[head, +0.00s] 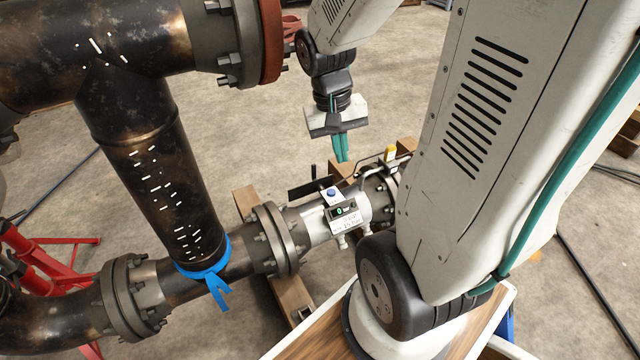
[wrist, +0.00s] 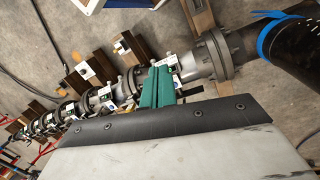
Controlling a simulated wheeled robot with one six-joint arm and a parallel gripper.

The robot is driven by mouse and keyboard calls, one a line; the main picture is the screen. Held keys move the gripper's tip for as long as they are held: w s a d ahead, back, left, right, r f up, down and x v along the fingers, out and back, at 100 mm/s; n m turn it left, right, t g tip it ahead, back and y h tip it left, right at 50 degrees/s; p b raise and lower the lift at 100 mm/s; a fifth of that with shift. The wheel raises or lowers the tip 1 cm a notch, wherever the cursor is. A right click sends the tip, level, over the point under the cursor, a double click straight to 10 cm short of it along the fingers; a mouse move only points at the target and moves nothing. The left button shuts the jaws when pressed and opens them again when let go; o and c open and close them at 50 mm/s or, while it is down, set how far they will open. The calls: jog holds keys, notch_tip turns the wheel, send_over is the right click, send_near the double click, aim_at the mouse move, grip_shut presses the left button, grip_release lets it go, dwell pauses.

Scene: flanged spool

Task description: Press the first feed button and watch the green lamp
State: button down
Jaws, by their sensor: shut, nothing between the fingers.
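In the head view a white block with a blue button (head: 331,192) sits on the flanged grey spool (head: 300,228). Beside it a small dark panel shows a small green light (head: 340,211), above a white printed label (head: 350,224). My gripper (head: 341,157) has green fingers that are shut and empty. It points down, above and behind the blue button in the picture, apart from it. In the wrist view my gripper (wrist: 162,68) covers part of the spool, and I cannot make out the button there.
A dark rusty pipe (head: 150,160) with blue tape (head: 207,272) rises at the left. Wooden blocks (head: 290,296) support the pipe. Several more flanged units (wrist: 70,108) run left in the wrist view. A red stand (head: 45,265) is at the left.

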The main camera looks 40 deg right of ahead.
jog(key=w+d+f+m+t, duration=0.1)
jog(key=w+d+f+m, duration=0.2)
jog(key=d+f, duration=0.4)
jog(key=w+d+f+m, duration=0.25)
jog(key=d+f, duration=0.25)
jog(key=f, duration=0.3)
jog(key=m+t, duration=1)
jog(key=m, duration=0.6)
send_over(334, 193)
notch_tip(334, 193, down, 12)
jog(key=shift+y, duration=0.3)
jog(key=shift+f, duration=0.2)
jog(key=shift+f, duration=4.3)
jog(key=shift+f, duration=0.4)
